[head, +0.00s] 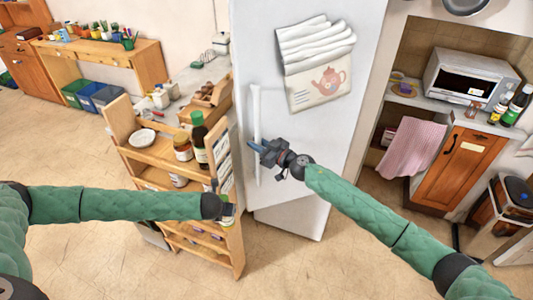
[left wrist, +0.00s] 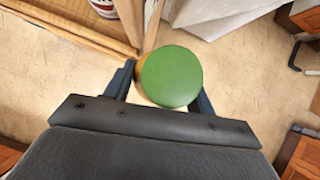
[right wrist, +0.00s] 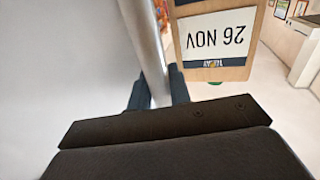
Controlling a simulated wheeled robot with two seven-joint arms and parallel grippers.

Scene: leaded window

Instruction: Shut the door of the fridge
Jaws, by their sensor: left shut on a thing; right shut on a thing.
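The white fridge (head: 300,150) stands upright in the middle of the head view, with a towel and a teapot picture on its front. I cannot tell how far its door stands open. A long pale vertical handle (head: 255,110) runs along the door's left side. My right gripper (head: 258,150) is shut on this handle, which passes between its fingers in the right wrist view (right wrist: 145,45). My left gripper (head: 226,206) is shut on a green-lidded jar (left wrist: 171,77), held by the wooden shelf unit's right side. The jar's body is mostly hidden under its lid.
A wooden shelf unit (head: 160,156) with bottles, jars and a plate stands left of the fridge. A calendar block (right wrist: 215,40) shows beside the handle. A counter with a toaster oven (head: 470,78) is at right. The floor at front is clear.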

